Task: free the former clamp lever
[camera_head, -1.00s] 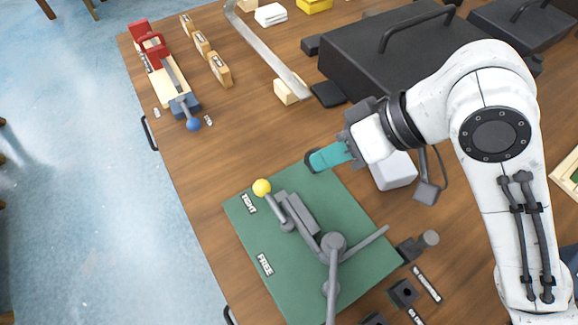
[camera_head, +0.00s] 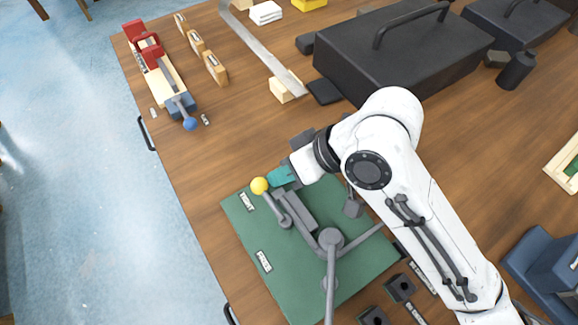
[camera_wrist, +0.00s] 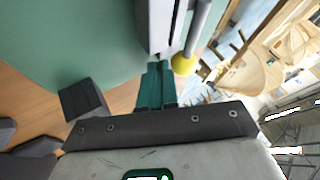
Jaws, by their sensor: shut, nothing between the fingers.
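The clamp lever (camera_head: 272,207) is a grey bar with a yellow ball (camera_head: 260,186) on its end. It lies on a green board (camera_head: 240,222), and its ball is beside the TIGHT label (camera_head: 247,202). The FREE label (camera_head: 264,261) is nearer the front. My gripper (camera_head: 274,179) has teal fingers, shut and empty, just right of the ball. In the wrist view the shut fingertips (camera_wrist: 158,67) are left of the yellow ball (camera_wrist: 184,65) and close to it. I cannot tell whether they touch.
A grey post with long arms (camera_head: 330,240) stands on the board. A large black box (camera_head: 395,60) is behind my arm. A red and wooden fixture with a blue-ball lever (camera_head: 190,124) stands back left. Black blocks (camera_head: 401,287) lie at the front right. The left table edge is near the board.

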